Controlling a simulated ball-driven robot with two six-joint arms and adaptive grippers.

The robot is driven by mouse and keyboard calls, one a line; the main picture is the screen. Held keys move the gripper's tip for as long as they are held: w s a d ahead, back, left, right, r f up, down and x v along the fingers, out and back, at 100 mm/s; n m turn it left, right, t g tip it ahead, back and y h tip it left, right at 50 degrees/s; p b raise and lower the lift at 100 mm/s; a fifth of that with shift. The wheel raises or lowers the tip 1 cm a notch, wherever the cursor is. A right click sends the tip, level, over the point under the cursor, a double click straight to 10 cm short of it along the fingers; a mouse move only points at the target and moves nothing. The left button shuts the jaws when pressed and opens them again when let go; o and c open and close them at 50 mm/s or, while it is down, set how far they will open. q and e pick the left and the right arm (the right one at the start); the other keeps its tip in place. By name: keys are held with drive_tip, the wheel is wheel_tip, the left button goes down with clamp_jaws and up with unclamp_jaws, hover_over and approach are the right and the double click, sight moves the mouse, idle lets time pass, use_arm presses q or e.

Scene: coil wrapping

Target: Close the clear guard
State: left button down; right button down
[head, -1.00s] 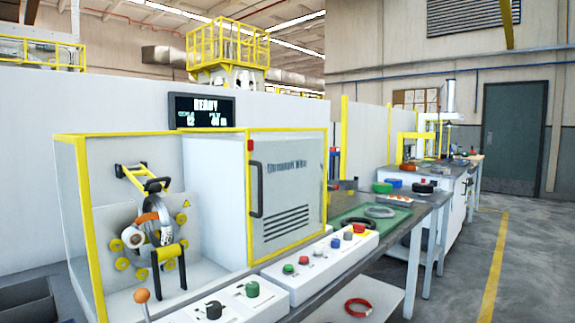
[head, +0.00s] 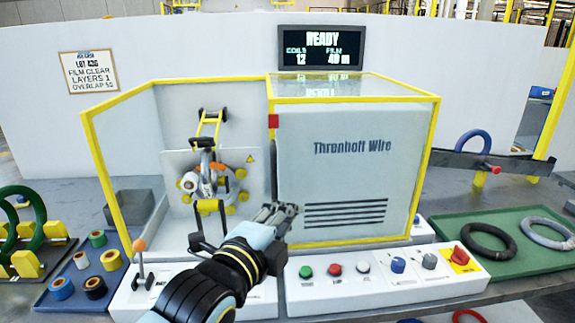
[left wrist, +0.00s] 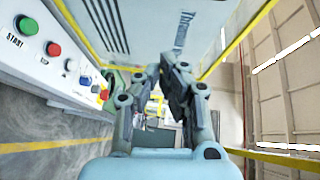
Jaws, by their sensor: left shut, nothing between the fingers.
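The clear guard (head: 352,97) is a yellow-framed panel at the right half of the machine, in front of the white cabinet face lettered "Threnhoff Wire". The wrapping ring (head: 226,185) with its rollers stands uncovered to its left. A red block (head: 273,121) sits at the guard's upper left edge. I cannot make out the guard's handle. My left gripper (head: 284,211) is at the guard's lower left edge, fingers shut and empty; I cannot tell whether it touches. The left wrist view shows its fingers (left wrist: 166,80) together beside the panel. My right gripper is out of view.
A control box (head: 385,275) with several buttons and knobs lies below the guard. A lever with an orange knob (head: 140,245) stands left of my arm. A green mat (head: 470,235) with coils lies right. The display (head: 321,48) reads READY.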

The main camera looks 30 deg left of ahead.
use_arm(q)
wheel_tip(320, 180, up, 5)
drive_tip(key=t, duration=0.1)
drive_tip(key=w+a, duration=0.4)
drive_tip(key=w, duration=0.4)
drive_tip(key=shift+w+a+m, duration=0.25)
drive_tip(key=shift+a+m, duration=0.05)
drive_tip(key=shift+m, duration=0.1)
drive_tip(key=shift+a+r, duration=0.1)
